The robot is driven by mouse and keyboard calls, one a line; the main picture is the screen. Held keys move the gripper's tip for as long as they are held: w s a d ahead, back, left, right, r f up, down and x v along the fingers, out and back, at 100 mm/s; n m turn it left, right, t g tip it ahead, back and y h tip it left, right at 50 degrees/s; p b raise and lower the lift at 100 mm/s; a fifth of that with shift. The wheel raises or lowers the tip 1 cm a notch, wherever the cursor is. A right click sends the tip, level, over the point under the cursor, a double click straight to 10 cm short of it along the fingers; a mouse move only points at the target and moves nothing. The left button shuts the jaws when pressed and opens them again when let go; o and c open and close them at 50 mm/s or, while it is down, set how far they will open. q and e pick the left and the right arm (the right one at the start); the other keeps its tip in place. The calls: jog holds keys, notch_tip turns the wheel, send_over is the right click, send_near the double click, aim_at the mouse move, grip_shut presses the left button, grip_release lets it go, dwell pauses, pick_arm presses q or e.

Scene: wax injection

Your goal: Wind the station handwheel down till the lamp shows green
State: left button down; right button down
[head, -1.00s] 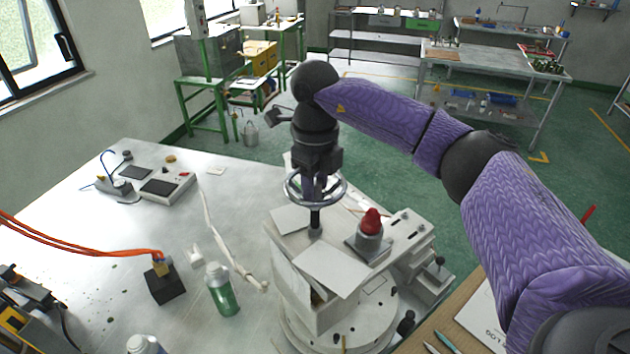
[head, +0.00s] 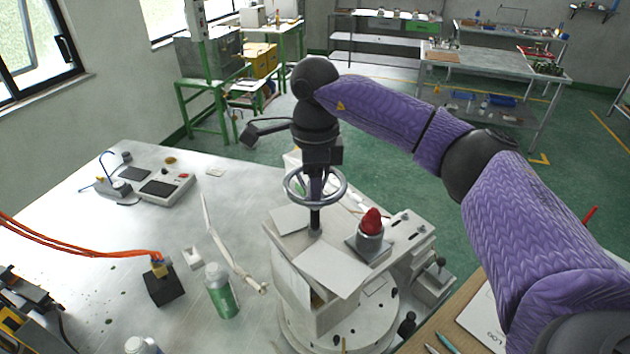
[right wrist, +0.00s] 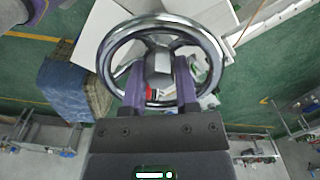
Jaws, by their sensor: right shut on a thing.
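The station handwheel (head: 341,192) is a chrome ring on a dark upright shaft, on top of the pale wax injection station (head: 312,300). It also fills the middle of the right wrist view (right wrist: 215,62). My right gripper (right wrist: 158,95) points down from above, its two purple fingers shut on the wheel's hub (right wrist: 157,66). In the head view the right gripper (head: 316,184) is partly behind the wheel rim. The lamp (head: 371,221) is a red dome on a grey base, right of the wheel. It shows red. My left gripper is not in view.
A green-labelled bottle (head: 221,292), a black block (head: 164,287) with orange hoses and a small white box (head: 192,257) stand left of the station. A control box (head: 165,187) sits farther back. A wooden board with a paper and pens lies at the front right.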

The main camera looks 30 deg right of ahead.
jog(key=shift+r+n, duration=0.1)
jog(key=shift+n, duration=0.4)
jog(key=c, duration=0.7)
grip_release()
jog(key=shift+o, duration=0.2)
notch_tip(320, 180, up, 8)
jog(key=shift+f+b, duration=0.2)
jog(key=shift+b, duration=0.55)
notch_tip(320, 180, up, 2)
jog(key=shift+r+p, duration=0.15)
jog(key=shift+p, duration=0.35)
